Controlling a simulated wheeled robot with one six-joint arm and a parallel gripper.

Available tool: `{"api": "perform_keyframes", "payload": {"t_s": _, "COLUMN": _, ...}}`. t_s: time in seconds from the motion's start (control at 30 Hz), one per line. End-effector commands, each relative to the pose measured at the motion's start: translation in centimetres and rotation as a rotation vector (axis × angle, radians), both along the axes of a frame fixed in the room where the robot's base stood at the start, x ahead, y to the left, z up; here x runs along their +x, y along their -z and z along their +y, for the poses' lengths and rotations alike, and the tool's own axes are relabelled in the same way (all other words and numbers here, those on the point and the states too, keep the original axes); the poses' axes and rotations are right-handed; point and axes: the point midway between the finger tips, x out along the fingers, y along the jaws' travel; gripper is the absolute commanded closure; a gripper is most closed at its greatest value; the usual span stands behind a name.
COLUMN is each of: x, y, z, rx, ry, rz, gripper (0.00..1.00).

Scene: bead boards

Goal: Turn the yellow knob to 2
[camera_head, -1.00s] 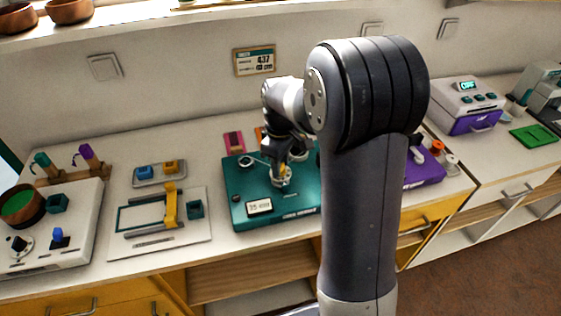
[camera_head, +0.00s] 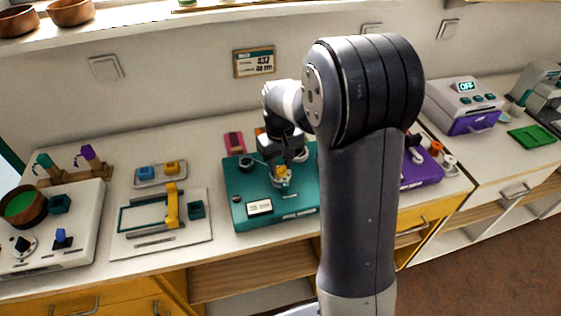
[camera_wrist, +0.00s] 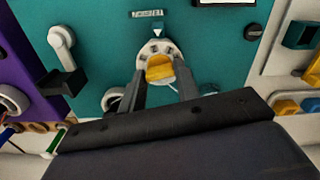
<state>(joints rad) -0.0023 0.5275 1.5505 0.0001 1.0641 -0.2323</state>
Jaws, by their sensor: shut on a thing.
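The yellow knob (camera_wrist: 159,70) sits on a pale round dial on the teal board (camera_wrist: 105,30) in the wrist view. The dial has small dark marks around it and a white pointer above; I cannot read its numbers. My gripper (camera_wrist: 163,80) is shut on the yellow knob, with one dark finger on each side. In the head view my gripper (camera_head: 285,162) reaches down onto the teal board (camera_head: 243,186), and the knob (camera_head: 281,173) shows just below the fingers. The small display (camera_head: 259,207) on the board is too small to read.
A white board with a yellow handle (camera_head: 172,205) lies to the left of the teal board. A purple board (camera_head: 424,172) lies to the right, partly behind my arm.

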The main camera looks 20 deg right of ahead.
Motion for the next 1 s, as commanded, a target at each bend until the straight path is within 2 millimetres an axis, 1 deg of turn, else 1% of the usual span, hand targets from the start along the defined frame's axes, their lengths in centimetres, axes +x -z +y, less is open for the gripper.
{"api": "perform_keyframes", "payload": {"t_s": 0.2, "x": 0.03, "y": -0.08, "z": 0.00, "rx": 0.000, "ry": 0.131, "rz": -0.001, "gripper": 0.92}}
{"api": "perform_keyframes", "payload": {"t_s": 0.4, "x": 0.03, "y": -0.06, "z": 0.00, "rx": 0.000, "ry": 0.204, "rz": -0.001, "gripper": 0.92}}
{"api": "perform_keyframes", "payload": {"t_s": 0.6, "x": 0.03, "y": -0.05, "z": 0.00, "rx": -0.001, "ry": 0.233, "rz": -0.001, "gripper": 0.92}}
{"api": "perform_keyframes", "payload": {"t_s": 0.97, "x": 0.04, "y": -0.05, "z": -0.01, "rx": -0.001, "ry": 0.235, "rz": -0.002, "gripper": 0.92}}
{"api": "perform_keyframes", "payload": {"t_s": 1.0, "x": 0.04, "y": -0.05, "z": -0.01, "rx": -0.001, "ry": 0.235, "rz": -0.002, "gripper": 0.67}}
